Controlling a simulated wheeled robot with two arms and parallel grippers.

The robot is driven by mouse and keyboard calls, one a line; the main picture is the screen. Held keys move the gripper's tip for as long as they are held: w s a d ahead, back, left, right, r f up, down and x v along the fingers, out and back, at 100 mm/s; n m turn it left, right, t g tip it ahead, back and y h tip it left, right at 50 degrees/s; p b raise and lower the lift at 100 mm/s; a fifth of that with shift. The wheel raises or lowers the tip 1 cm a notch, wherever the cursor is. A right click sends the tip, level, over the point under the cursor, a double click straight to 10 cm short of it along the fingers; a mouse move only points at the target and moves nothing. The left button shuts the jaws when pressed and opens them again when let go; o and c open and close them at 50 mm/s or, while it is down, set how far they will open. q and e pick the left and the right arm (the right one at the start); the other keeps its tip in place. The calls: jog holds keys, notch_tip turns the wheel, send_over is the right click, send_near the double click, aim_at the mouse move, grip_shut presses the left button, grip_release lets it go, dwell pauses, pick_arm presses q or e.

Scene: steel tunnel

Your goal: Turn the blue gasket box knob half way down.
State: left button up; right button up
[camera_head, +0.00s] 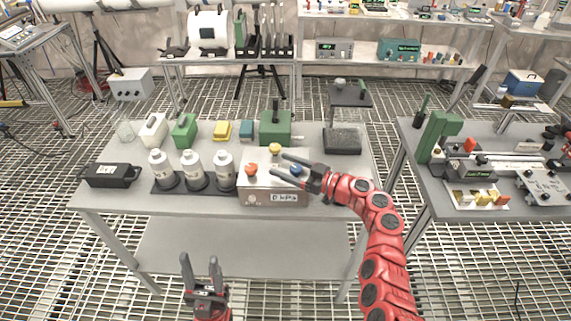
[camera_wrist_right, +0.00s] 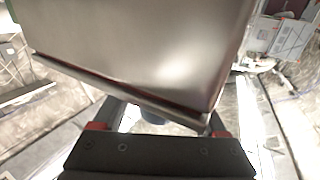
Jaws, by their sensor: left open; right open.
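The gasket box (camera_head: 262,186) is a beige metal box with a "0 kPa" display on its front, at the right front of the middle table. The blue knob (camera_head: 296,169) is on its right part, beside an orange knob (camera_head: 251,169) and a yellow knob (camera_head: 275,149). My right gripper (camera_head: 280,164) is open over the box, its fingers pointing left on either side of the blue knob in the head view. In the wrist view a dark blue piece (camera_wrist_right: 153,117) shows between the fingers, mostly hidden; contact cannot be told. My left gripper (camera_head: 200,262) is open and empty before the table.
White bottles (camera_head: 192,170) stand in a dark rack left of the box. A green box (camera_head: 270,130) and a dark block (camera_head: 343,141) are behind it. A black case (camera_head: 110,174) lies far left. Another equipment table (camera_head: 490,208) stands at the right.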

grip_shut()
dwell(0.4)
jog(key=shift+w+m+t+b, duration=0.1)
jog(key=shift+m+t+b, duration=0.2)
jog(key=shift+t+b, duration=0.1)
